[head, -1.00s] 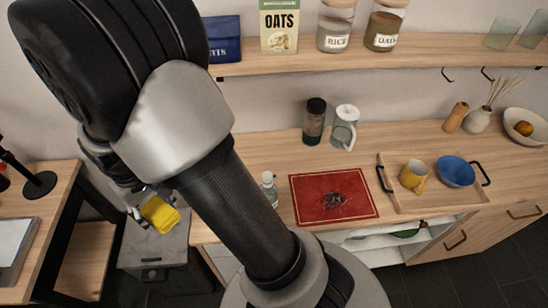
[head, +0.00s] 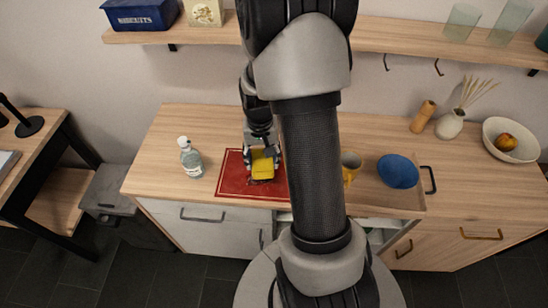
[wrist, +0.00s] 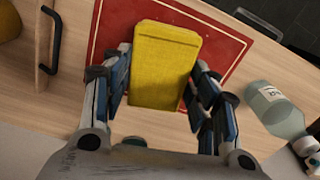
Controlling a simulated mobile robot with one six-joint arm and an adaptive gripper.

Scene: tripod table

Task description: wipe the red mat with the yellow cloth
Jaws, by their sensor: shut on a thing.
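The red mat (head: 231,185) lies on the wooden counter, with my arm covering its right part in the head view. My gripper (head: 262,158) is over the mat, shut on the yellow cloth (head: 263,167). In the wrist view the yellow cloth (wrist: 164,62) is a thick block between the two fingers of my gripper (wrist: 154,92), with the red mat (wrist: 222,50) behind it. I cannot tell whether the cloth touches the mat. The dark stain seen earlier on the mat is mostly hidden by the cloth and gripper.
A clear bottle (head: 190,158) stands just left of the mat; it also shows in the wrist view (wrist: 273,108). A shelf (head: 400,47) runs above. The counter's left end is clear.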

